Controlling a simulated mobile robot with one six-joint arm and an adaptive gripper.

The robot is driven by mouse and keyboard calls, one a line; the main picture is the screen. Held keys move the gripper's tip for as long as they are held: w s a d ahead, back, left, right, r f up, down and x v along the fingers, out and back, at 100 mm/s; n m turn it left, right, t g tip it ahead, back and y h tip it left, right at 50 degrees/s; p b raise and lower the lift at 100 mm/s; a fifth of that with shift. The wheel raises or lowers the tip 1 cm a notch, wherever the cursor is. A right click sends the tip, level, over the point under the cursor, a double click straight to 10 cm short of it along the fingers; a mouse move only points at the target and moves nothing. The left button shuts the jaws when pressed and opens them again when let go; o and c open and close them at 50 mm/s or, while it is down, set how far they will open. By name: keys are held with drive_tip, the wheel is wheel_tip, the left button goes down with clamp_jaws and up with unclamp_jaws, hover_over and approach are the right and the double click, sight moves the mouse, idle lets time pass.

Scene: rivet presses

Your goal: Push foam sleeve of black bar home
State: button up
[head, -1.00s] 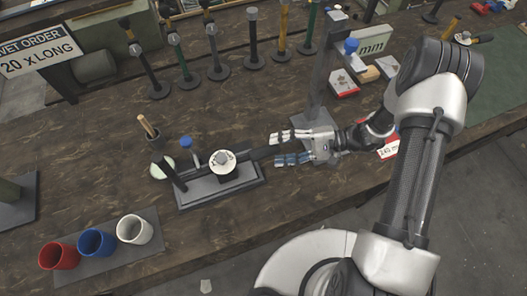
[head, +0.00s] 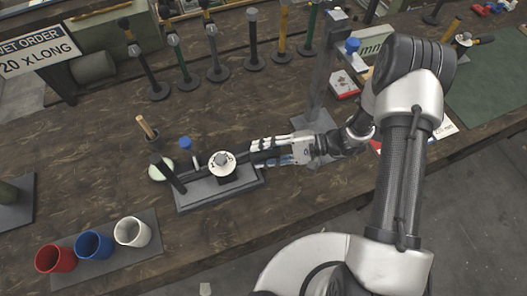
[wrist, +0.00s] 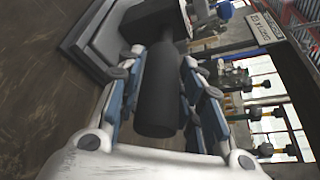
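The black bar (head: 199,172) lies across a grey fixture (head: 205,200) on the bench, beneath a clamp with a round white top (head: 222,163). The foam sleeve is a dark, thicker cylinder on the bar's right end; it also shows in the wrist view (wrist: 158,95). My gripper (head: 256,153) reaches in from the right, with its fingers on both sides of the sleeve. In the wrist view the fingers stand apart along the sleeve's sides, and a narrow gap shows beside it. The sleeve's free end points back towards my palm. In the head view the fingers partly hide the sleeve.
A grey post (head: 319,85) stands just behind my gripper. Red, blue and white cups (head: 131,231) sit on a mat at front left. Several upright handled tools (head: 216,55) line the back. Bare bench lies between the tools and the fixture.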

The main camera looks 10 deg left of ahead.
sight(259, 157)
clamp_jaws()
drive_tip(key=s+a, duration=0.2)
drive_tip(key=a, duration=0.1)
drive_tip(key=shift+s+a, duration=0.15)
drive_tip(key=shift+s, duration=0.05)
drive_tip(key=shift+o, duration=2.4)
unclamp_jaws()
drive_tip(key=v, duration=1.2)
